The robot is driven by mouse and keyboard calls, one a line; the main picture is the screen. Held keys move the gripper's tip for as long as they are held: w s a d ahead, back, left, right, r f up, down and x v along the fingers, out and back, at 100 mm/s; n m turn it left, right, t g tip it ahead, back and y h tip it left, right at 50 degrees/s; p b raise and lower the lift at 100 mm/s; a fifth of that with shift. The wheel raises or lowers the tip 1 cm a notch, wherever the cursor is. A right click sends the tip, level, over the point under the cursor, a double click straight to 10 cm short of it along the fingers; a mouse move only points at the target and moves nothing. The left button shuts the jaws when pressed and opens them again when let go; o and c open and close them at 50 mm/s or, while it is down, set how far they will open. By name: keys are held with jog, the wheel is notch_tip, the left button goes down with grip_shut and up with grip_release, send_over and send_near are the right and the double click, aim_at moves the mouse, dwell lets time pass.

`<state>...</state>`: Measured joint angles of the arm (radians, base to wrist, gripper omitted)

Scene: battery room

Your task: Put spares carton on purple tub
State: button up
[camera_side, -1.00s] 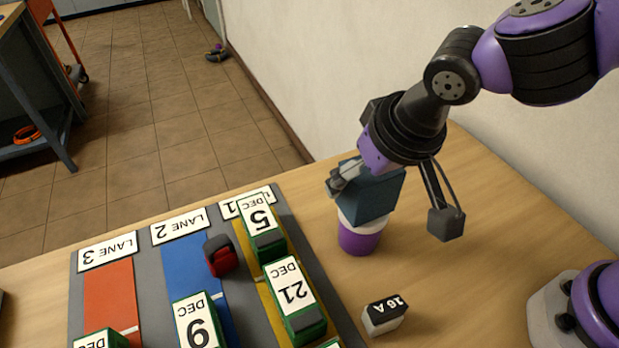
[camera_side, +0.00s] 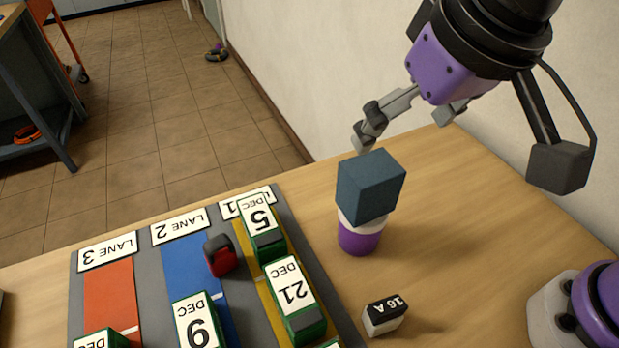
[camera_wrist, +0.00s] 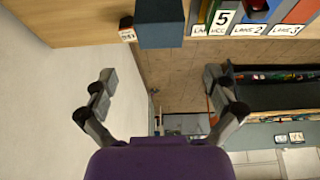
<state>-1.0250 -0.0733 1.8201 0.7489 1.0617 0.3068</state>
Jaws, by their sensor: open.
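The spares carton (camera_side: 370,188), a dark blue-grey box, rests slightly askew on top of the purple tub (camera_side: 359,238), which has a white upper part and stands on the wooden table. In the wrist view the carton (camera_wrist: 160,24) is at the top centre, beyond the fingertips and hiding the tub. My gripper (camera_side: 408,122) is above and behind the carton in the side view, apart from it. Its fingers are spread wide and empty, as the wrist view (camera_wrist: 166,92) also shows.
A grey lane board (camera_side: 150,270) with several green dated blocks and a red item (camera_side: 220,256) lies left of the tub. A small 16 A block (camera_side: 384,316) lies in front. A white wall (camera_side: 300,70) rises behind the table. Table right of the tub is clear.

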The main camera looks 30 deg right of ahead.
jog(key=s+d+f, duration=0.1)
jog(key=d+f, duration=0.1)
jog(key=d, duration=0.7)
jog(key=s+d+f+t, duration=0.1)
jog(key=s+d+f, duration=0.1)
jog(key=d, duration=0.8)
